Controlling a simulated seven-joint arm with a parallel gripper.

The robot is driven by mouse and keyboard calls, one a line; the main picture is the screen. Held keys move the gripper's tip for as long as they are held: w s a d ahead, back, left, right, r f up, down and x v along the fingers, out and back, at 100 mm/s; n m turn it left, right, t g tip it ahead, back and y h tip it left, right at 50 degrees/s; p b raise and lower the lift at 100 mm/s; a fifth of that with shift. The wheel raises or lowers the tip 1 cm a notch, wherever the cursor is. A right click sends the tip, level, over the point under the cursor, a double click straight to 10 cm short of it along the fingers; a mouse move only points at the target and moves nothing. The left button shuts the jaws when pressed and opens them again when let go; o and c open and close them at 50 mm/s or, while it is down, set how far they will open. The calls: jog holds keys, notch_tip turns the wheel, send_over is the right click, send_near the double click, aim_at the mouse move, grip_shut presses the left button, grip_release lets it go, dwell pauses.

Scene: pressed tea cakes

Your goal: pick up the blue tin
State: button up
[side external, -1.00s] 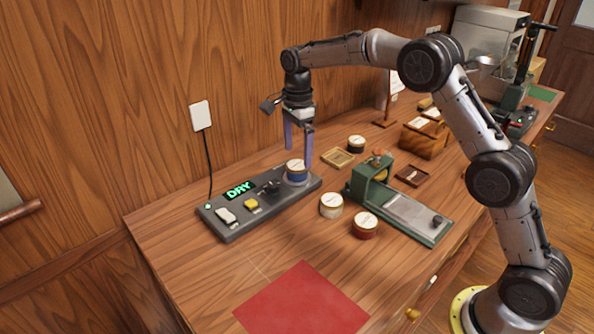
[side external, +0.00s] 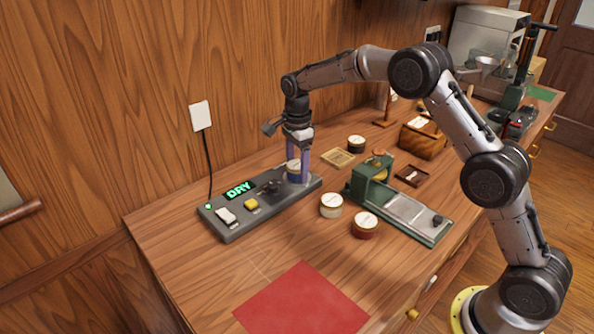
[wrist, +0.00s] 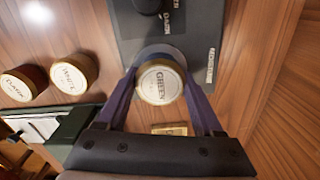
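The blue tin (side external: 293,170) stands upright on the right end of the grey control panel (side external: 236,228). Its pale round lid (wrist: 160,83) shows in the wrist view, with "GREEN" lettering and a gold rim. My gripper (side external: 299,175) is lowered over the tin, one finger on each side of it. In the wrist view my two purple fingers (wrist: 162,92) are spread wide, with the tin between their tips. The fingers look close to the tin's sides, but I cannot tell whether they touch it. The tin's lower side is partly hidden by the near finger.
A cream tin (side external: 331,206) and a red tin (side external: 365,226) stand in front, right of the panel. A green press (side external: 400,212) stands to the right. A dark tin (side external: 356,144) and a small gold frame (side external: 337,159) are behind. A red mat (side external: 302,303) lies at the front.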

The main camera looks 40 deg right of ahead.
jog(key=c, duration=0.9)
jog(key=shift+r, duration=0.2)
